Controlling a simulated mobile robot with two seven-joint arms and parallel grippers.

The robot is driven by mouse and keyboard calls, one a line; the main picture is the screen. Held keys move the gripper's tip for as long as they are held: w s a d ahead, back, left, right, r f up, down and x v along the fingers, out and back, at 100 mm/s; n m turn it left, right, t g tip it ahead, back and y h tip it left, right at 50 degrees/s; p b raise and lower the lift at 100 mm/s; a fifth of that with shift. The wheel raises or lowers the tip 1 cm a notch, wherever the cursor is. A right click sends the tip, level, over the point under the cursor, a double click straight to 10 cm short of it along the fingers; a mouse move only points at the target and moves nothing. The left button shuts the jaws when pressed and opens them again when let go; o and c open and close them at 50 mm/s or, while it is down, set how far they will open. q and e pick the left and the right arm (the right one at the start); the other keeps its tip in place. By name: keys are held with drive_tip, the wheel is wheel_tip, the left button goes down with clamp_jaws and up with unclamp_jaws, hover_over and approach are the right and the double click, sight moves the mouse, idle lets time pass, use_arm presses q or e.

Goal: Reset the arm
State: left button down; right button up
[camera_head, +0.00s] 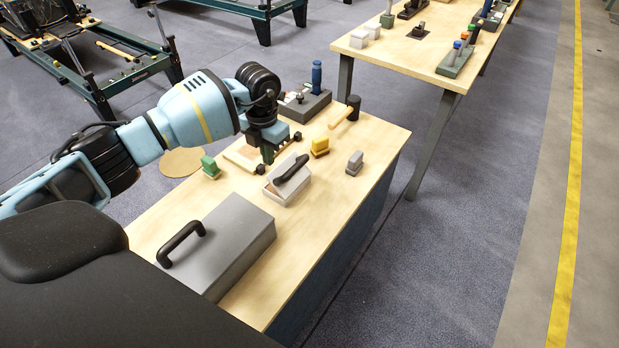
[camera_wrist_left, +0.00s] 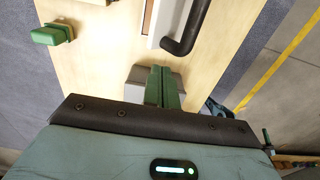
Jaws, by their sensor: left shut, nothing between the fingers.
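My left arm comes in from the left over the wooden workbench (camera_head: 150,218). My left gripper (camera_head: 266,158) is above the bench behind a small white-and-grey box (camera_head: 278,193) with a black handle (camera_head: 291,175). In the left wrist view its green fingers (camera_wrist_left: 163,88) are shut together with nothing between them. The same black handle (camera_wrist_left: 187,28) shows just beyond the fingers, and a green-topped block (camera_wrist_left: 52,34) lies to the left. My right gripper is in neither view.
A large grey case (camera_head: 235,240) with a black handle fills the near bench. A green block (camera_head: 210,167), yellow block (camera_head: 320,147), grey block (camera_head: 355,162) and mallet (camera_head: 346,113) stand around the gripper. A grey holder (camera_head: 303,104) is behind. A second table (camera_head: 400,50) stands farther back.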

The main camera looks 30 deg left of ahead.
use_arm(q)
drive_tip(key=shift+r, duration=0.35)
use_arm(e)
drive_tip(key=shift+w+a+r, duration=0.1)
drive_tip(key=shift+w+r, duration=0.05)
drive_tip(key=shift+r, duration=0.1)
